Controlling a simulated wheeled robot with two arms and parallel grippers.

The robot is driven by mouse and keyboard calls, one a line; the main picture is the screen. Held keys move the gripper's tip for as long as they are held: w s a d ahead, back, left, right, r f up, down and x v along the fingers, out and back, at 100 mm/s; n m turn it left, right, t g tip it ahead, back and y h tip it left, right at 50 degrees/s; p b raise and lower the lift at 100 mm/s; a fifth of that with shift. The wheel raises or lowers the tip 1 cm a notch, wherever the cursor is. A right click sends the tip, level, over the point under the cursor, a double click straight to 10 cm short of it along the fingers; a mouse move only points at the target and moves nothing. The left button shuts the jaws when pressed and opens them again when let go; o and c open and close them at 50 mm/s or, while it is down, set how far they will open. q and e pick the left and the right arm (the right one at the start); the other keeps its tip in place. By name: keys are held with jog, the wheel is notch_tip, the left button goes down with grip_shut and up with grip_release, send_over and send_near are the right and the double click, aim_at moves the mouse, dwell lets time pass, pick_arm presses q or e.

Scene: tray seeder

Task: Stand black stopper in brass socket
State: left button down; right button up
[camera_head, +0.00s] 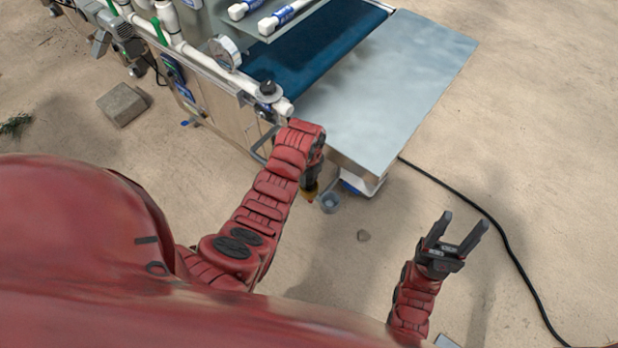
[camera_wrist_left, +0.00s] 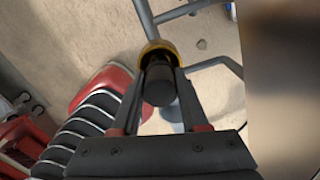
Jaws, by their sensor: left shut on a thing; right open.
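My left gripper (camera_head: 310,188) hangs beside the near corner of the machine in the head view. In the left wrist view its fingers (camera_wrist_left: 160,98) are shut on the black stopper (camera_wrist_left: 161,86), a dark cylinder. The brass socket (camera_wrist_left: 155,47), a yellow ring, shows at the stopper's far end and curves around it. I cannot tell how deep the stopper sits in it. In the head view a small brass-orange part (camera_head: 310,197) shows just below the left gripper; the stopper is not clear there. My right gripper (camera_head: 463,224) is open and empty, off to the right.
The tray seeder has a flat metal table (camera_head: 400,90) and a blue belt (camera_head: 320,45). Grey tubular bars (camera_wrist_left: 185,12) lie close to the left gripper. A black cable (camera_head: 490,225) crosses the sandy floor. A concrete block (camera_head: 122,104) stands left; the right floor is mostly clear.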

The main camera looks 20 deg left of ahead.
pick_arm(q)
jog(key=shift+f+b, duration=0.55)
jog(key=shift+f, duration=0.1)
jog(key=c, duration=0.7)
grip_release()
jog(key=shift+r, duration=0.15)
